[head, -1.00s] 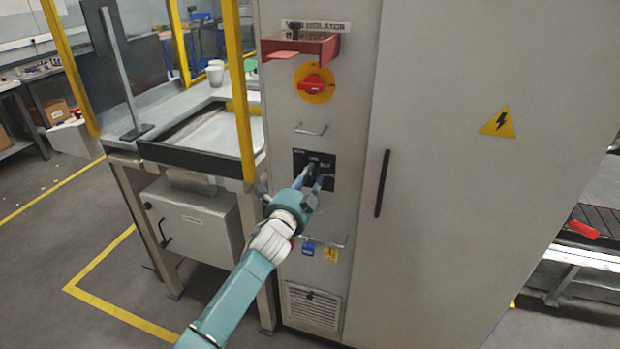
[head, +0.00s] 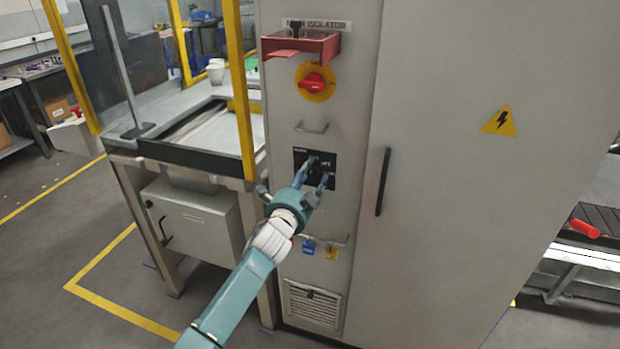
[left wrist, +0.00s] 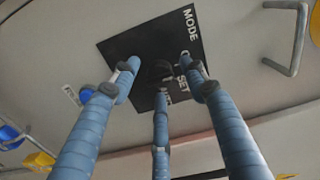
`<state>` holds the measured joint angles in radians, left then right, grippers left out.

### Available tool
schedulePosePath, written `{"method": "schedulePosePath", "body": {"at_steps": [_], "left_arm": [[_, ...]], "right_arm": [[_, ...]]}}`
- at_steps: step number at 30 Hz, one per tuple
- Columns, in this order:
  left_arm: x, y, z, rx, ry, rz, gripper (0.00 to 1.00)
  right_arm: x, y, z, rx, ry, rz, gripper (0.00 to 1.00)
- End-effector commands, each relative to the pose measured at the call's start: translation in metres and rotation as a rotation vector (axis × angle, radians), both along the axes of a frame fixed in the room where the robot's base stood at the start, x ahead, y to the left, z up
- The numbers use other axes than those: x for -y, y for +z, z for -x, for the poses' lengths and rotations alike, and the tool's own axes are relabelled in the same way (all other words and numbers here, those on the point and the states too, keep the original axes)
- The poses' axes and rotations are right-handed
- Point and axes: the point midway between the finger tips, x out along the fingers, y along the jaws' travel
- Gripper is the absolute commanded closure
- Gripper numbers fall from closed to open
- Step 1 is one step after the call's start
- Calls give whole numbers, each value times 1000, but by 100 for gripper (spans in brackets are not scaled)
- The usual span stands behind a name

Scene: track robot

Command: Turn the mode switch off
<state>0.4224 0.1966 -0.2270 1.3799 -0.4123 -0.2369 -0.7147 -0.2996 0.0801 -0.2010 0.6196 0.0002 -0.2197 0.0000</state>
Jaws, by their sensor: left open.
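The black mode switch panel (head: 300,156) is on the front of the grey cabinet, below a small metal handle. In the left wrist view the panel (left wrist: 135,43) carries the white words MODE and SET, other lettering being partly covered. A dark knob (left wrist: 161,68) shows at its middle, between my fingers; its pointing direction is unclear. My left gripper (head: 318,170) is open, with its blue-grey fingers spread in front of the panel. The fingertips are around the knob; I cannot tell whether they touch it. My right gripper is not in view.
A red rotary isolator switch (head: 315,82) on a yellow disc sits above, under a red bracket (head: 301,46). Blue (head: 308,247) and yellow (head: 332,253) tags hang below the panel. A long black door handle (head: 383,182) is to the right. A yellow-framed workbench stands left.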

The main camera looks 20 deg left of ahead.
Motion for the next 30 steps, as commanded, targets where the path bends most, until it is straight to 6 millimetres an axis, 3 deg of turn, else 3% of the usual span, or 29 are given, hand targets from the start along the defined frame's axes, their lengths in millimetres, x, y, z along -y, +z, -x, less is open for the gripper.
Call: {"method": "schedulePosePath", "body": {"at_steps": [7, 15, 21, 30], "left_arm": [[-1, -1, 21, -1, 0, -2, 56], [-3, -1, 78, -2, -1, -1, 56], [-4, -1, 109, -2, 0, 0, 56], [-4, 0, 120, 0, 0, 0, 56]], "right_arm": [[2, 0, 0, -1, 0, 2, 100], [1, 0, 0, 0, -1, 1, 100], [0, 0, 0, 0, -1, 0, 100], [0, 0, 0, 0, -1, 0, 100]]}}
